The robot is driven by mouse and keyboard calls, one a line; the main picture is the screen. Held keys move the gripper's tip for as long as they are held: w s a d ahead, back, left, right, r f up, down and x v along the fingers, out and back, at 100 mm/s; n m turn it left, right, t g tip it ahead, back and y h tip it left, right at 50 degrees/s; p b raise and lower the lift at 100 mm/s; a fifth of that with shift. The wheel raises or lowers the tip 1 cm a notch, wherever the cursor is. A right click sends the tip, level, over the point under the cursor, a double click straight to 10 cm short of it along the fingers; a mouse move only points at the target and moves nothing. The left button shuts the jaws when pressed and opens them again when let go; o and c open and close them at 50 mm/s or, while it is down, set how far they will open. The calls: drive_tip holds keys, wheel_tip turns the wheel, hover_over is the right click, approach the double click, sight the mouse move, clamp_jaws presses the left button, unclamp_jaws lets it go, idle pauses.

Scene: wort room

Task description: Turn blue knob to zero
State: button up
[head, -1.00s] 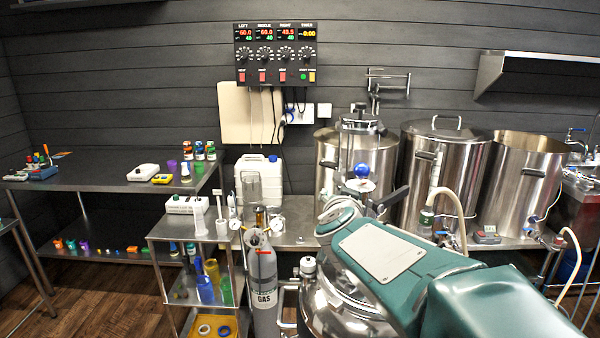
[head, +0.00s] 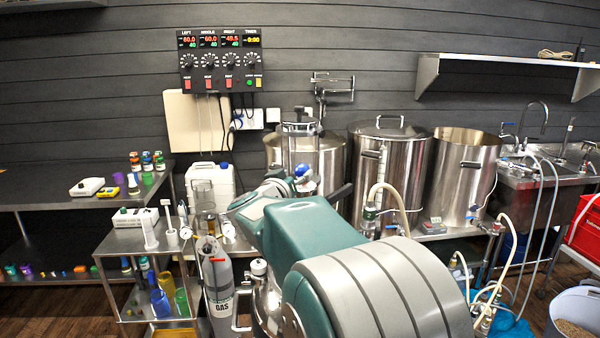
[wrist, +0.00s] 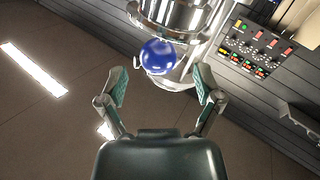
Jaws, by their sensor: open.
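The blue knob (wrist: 158,56) is a round, glossy ball on a shiny metal fitting, and it shows between and just beyond the fingertips in the wrist view. In the head view the blue knob (head: 303,171) is small, partly hidden behind my arm, in front of the left steel kettle. My gripper (wrist: 160,82) is open, with one finger on each side of the knob; I cannot tell whether either touches it. No zero mark is readable on the knob.
A control panel (head: 220,60) with dials and red displays hangs on the wall. Steel kettles (head: 388,165) stand behind my arm. A grey gas cylinder (head: 217,285) and a metal cart (head: 118,245) stand left of it. A sink (head: 545,170) is at right.

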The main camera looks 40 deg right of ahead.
sight(299, 174)
drive_tip(key=shift+x, duration=1.85)
drive_tip(key=shift+c, duration=0.3)
drive_tip(key=c, duration=1.1)
